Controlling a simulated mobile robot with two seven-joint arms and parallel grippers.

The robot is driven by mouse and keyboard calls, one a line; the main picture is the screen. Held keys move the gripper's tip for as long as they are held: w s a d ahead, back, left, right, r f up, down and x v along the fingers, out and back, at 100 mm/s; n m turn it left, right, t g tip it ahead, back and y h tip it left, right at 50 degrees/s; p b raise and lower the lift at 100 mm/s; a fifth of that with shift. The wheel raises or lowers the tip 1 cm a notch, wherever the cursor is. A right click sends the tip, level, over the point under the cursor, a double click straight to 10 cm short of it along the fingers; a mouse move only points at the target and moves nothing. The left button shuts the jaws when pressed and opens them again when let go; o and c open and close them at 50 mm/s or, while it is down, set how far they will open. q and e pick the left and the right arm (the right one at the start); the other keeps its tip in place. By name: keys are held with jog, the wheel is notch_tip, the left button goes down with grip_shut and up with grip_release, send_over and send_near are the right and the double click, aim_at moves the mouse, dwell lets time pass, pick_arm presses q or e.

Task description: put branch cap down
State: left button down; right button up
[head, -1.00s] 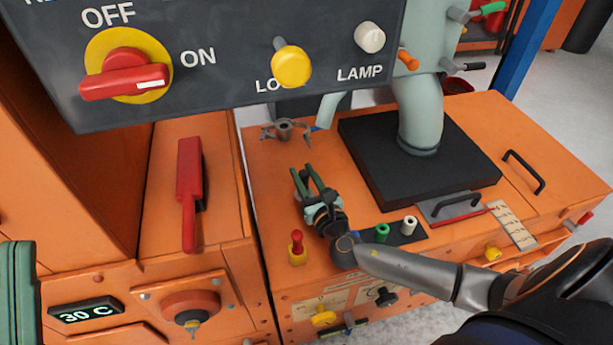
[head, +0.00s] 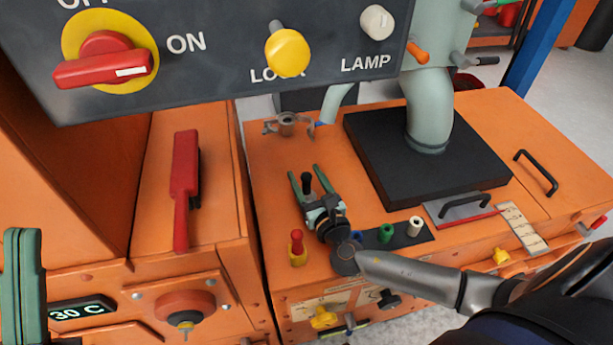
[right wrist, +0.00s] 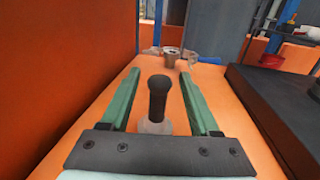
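A small cap with a black knob (head: 307,183) and pale base, which appears to be the branch cap, stands upright on the orange deck (head: 275,160). It shows in the right wrist view (right wrist: 157,98) between my fingers, with gaps on both sides. My right gripper (head: 304,173) is open around it, its green fingers pointing to the back of the deck. The cap's base is partly hidden by the gripper. My left gripper (head: 24,285) is at the lower left edge of the head view, cut off; its opening is unclear.
A grey winged fitting (head: 286,124) stands behind the cap. A black plate with a pale pipe (head: 430,115) is to the right. Red (head: 297,246), green (head: 386,232) and white (head: 414,225) pegs stand near the front.

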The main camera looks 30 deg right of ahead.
jog(key=shift+r, duration=0.1)
jog(key=shift+s, duration=0.2)
jog(key=s, duration=0.3)
jog(key=s+a+p, duration=0.1)
jog(key=s, duration=0.6)
jog(key=shift+s+a+p, duration=0.2)
jog(key=shift+p, duration=0.2)
jog(key=shift+s, duration=0.6)
